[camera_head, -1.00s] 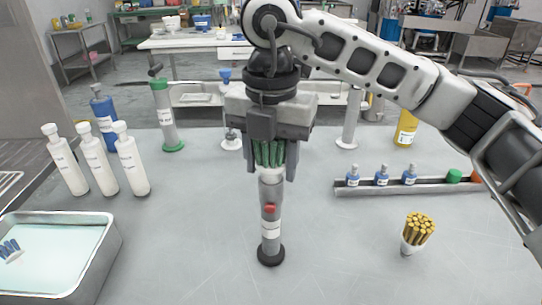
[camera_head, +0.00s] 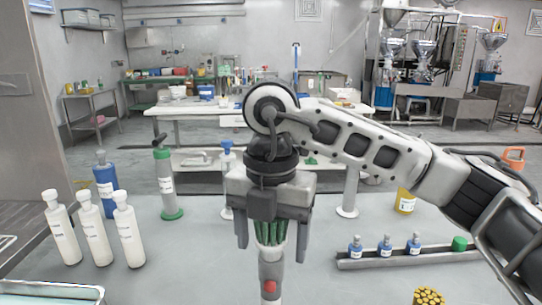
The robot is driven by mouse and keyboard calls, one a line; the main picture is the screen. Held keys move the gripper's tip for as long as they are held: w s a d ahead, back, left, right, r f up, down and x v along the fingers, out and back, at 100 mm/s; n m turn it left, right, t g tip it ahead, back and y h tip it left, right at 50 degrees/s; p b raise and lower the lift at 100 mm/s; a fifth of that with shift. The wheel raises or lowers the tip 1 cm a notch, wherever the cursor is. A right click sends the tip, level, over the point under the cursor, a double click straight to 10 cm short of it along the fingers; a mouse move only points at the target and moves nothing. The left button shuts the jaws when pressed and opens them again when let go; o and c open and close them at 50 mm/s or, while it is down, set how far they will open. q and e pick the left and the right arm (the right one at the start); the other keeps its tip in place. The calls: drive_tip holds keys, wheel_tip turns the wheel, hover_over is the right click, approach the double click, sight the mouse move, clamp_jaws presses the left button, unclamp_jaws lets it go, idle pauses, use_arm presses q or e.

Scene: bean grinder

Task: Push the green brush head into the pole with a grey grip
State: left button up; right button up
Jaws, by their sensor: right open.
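A light grey pole (camera_head: 269,273) with a red button stands upright at the bottom centre; its lower part is cut off by the frame. The green bristles of the brush head (camera_head: 270,235) show at its top, directly under my right gripper (camera_head: 271,238). My right gripper is open, with one finger on each side of the bristles and a visible gap to each. The upper end of the brush head is hidden by the gripper body. I cannot tell how deep the head sits in the pole. My left gripper is not in view.
White bottles (camera_head: 92,232) and a blue bottle (camera_head: 105,179) stand at the left. A green-based pole (camera_head: 166,182) stands behind. A grey rack (camera_head: 410,258) with small blue bottles and a yellow bundle (camera_head: 428,297) are at the right. A tray edge (camera_head: 60,290) shows at bottom left.

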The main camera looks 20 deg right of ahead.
use_arm(q)
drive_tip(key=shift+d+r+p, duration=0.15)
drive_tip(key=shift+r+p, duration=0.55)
drive_tip(key=shift+p, duration=0.35)
use_arm(e)
wheel_tip(320, 180, up, 16)
